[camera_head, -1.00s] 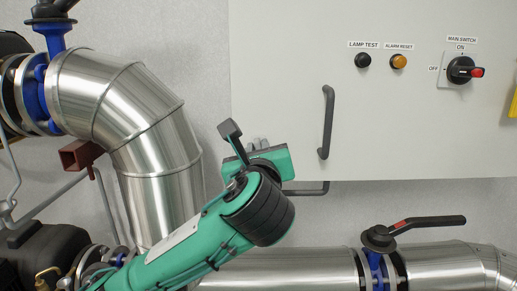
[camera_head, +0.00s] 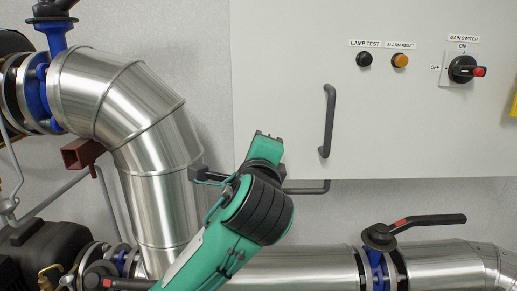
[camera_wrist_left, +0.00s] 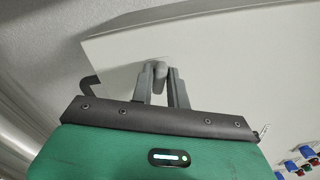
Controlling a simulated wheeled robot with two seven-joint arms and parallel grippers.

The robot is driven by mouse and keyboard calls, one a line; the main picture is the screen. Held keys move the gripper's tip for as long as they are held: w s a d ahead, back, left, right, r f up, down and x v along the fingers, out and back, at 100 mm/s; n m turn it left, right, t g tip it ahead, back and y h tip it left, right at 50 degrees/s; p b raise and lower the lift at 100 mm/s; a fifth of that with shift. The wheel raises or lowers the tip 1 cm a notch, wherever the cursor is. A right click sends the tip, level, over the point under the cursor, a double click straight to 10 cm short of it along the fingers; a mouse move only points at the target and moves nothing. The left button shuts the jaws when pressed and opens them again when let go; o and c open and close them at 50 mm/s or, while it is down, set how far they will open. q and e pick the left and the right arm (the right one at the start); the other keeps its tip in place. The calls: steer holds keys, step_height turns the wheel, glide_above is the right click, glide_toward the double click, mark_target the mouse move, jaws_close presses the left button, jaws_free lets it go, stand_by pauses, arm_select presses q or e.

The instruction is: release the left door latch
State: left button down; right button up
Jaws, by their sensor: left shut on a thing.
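My left gripper (camera_head: 265,148) is at the lower left of the pale grey cabinet (camera_head: 290,60) in the head view. Its green body hides its fingers and whatever they hold there. In the left wrist view my left gripper (camera_wrist_left: 161,80) has its two dark fingers close together on a small grey latch (camera_wrist_left: 160,69) on the cabinet face (camera_wrist_left: 215,75). The fingers are shut on it, one on each side. How far the latch is turned is hard to tell. My right gripper is not in view.
A dark vertical handle (camera_head: 328,120) is on the cabinet face, right of my gripper. A dark bent rod (camera_head: 310,189) sits under the cabinet. A large steel pipe (camera_head: 125,100) stands close on the left. A valve lever (camera_head: 428,223) is at lower right.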

arm_select(q)
steer(key=shift+n, duration=2)
steer(key=c, duration=1.5)
jaws_free()
steer(key=shift+f, duration=0.1)
steer(key=shift+o, duration=0.2)
steer(key=shift+s, duration=0.1)
steer(key=s+b, duration=0.3)
steer(key=s, duration=1)
steer(key=shift+s, duration=0.35)
